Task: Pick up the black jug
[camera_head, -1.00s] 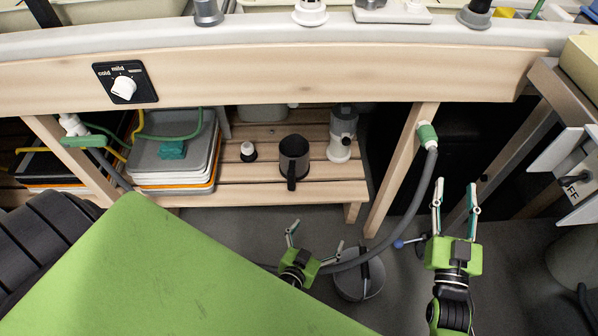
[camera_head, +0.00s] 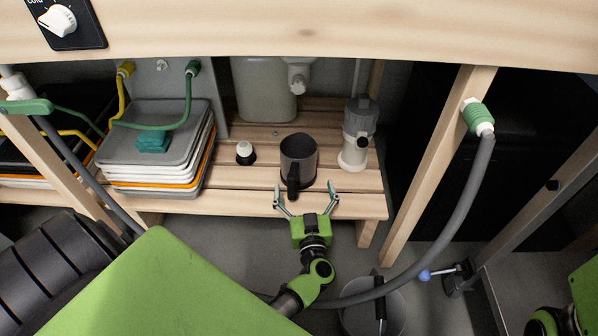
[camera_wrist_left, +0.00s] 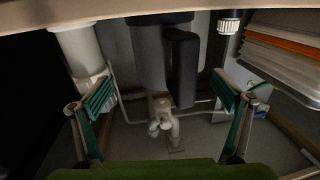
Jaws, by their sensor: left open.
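The black jug (camera_head: 299,156) stands upright on the slatted wooden shelf under the bench, its handle toward me. My left gripper (camera_head: 306,197) is open just in front of the jug, with its fingers spread either side of the handle's line and apart from it. In the left wrist view the jug's dark body and handle (camera_wrist_left: 182,68) show ahead, between and beyond the open fingers of the left gripper (camera_wrist_left: 163,100). Part of my right arm shows at the lower right edge of the head view; its fingers are out of view.
A white and grey canister (camera_head: 356,140) stands right of the jug, and a small white-capped black item (camera_head: 245,153) left of it. Stacked trays (camera_head: 155,150) are further left. A grey hose (camera_head: 450,215) hangs at right above a bucket (camera_head: 375,312). The bench board (camera_head: 330,35) overhangs the shelf.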

